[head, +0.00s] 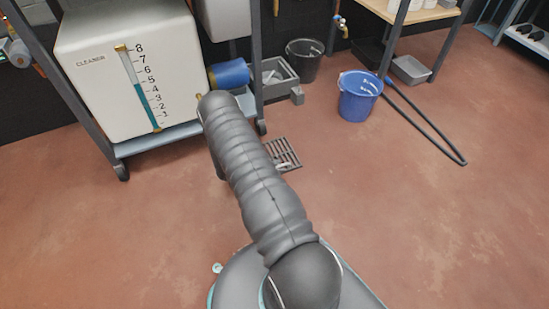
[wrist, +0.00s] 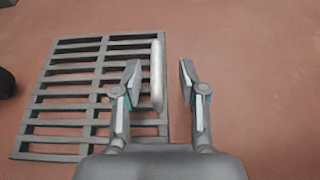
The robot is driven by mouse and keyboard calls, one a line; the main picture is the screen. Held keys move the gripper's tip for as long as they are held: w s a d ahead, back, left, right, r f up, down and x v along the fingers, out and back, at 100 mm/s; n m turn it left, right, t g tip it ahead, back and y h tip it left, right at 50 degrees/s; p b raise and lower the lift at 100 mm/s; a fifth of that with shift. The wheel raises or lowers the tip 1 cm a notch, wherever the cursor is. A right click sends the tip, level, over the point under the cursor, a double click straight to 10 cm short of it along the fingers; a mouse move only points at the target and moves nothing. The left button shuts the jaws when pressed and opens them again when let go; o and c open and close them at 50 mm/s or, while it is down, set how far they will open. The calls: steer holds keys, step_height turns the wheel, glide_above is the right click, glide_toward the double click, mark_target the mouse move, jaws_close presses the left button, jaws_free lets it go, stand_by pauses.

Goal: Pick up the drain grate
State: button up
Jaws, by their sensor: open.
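The drain grate (wrist: 62,104) is a dark grey slotted square lying on the red-brown floor. In the wrist view it fills the left half, with a light grey bar-shaped handle (wrist: 157,75) standing out near its right side. My gripper (wrist: 160,75) is open and empty, its two fingers apart in the picture, with the handle showing between them, closer to the left finger. I cannot tell the height between fingertips and handle. In the head view the grate (head: 288,152) shows just right of my arm, which hides part of it.
A wheeled rack with a white cleaner tank (head: 95,85) stands behind the grate to the left. A grey bin (head: 278,73), a black bucket (head: 303,62) and a blue bucket (head: 358,97) stand behind it. A dark hose-like loop (head: 435,130) lies on the right. Floor right of the grate is clear.

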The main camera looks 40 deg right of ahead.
mark_target(287, 164)
steer(key=x, duration=0.5)
steer(key=shift+w+b, duration=0.15)
steer(key=shift+b, duration=0.15)
steer(key=shift+r, duration=0.1)
jaws_close()
